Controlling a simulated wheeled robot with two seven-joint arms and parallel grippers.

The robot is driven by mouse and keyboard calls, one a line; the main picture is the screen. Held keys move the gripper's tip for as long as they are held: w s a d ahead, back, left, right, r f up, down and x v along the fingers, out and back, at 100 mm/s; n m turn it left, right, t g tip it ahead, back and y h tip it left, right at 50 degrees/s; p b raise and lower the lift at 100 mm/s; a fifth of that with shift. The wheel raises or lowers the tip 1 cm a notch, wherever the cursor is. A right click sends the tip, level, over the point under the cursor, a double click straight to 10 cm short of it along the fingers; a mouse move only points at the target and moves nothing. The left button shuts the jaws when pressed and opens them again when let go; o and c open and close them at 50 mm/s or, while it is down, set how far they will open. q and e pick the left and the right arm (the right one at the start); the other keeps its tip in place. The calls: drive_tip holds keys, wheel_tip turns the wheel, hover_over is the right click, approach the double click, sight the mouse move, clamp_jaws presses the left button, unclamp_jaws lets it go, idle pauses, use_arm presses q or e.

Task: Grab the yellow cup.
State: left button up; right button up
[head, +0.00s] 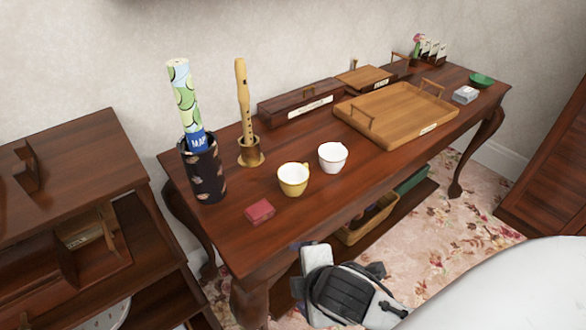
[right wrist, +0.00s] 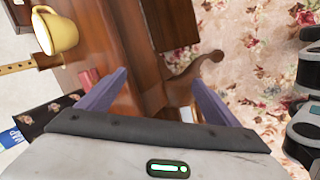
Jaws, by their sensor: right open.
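The yellow cup (head: 293,180) stands upright on the dark wooden table, left of a white cup (head: 333,157). In the right wrist view the yellow cup (right wrist: 62,32) is at the upper left, with its handle visible. My right gripper (head: 337,258) is in front of the table's near edge, below and apart from the yellow cup. In the right wrist view my right gripper (right wrist: 160,78) has its two purple fingers spread, with nothing between them. My left gripper is not in view.
A red box (head: 260,211) lies left of the cup. Behind stand a recorder in a holder (head: 250,152) and a dark pot (head: 203,170) with a rolled map. A wooden tray (head: 395,115) is to the right. A basket (head: 367,222) sits on the lower shelf.

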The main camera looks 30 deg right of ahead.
drive_tip(key=w+d+r+n+t+h, duration=0.25)
drive_tip(key=w+d+r+n, duration=0.2)
drive_tip(key=w+n, duration=0.45)
drive_tip(key=n+t+h, duration=0.2)
drive_tip(key=n+t, duration=0.1)
drive_tip(key=n, duration=0.5)
approach(293, 173)
drive_tip(key=shift+s+f, duration=0.1)
drive_tip(key=shift+f, duration=0.2)
drive_tip(key=shift+n, duration=0.3)
drive_tip(key=x, duration=0.4)
drive_tip(key=shift+w+d, duration=0.15)
drive_tip(key=shift+w, duration=0.1)
drive_tip(key=x, duration=0.5)
drive_tip(key=shift+w+d, duration=0.15)
drive_tip(key=shift+w, duration=0.2)
drive_tip(key=shift+r, duration=0.1)
drive_tip(key=c, duration=1.2)
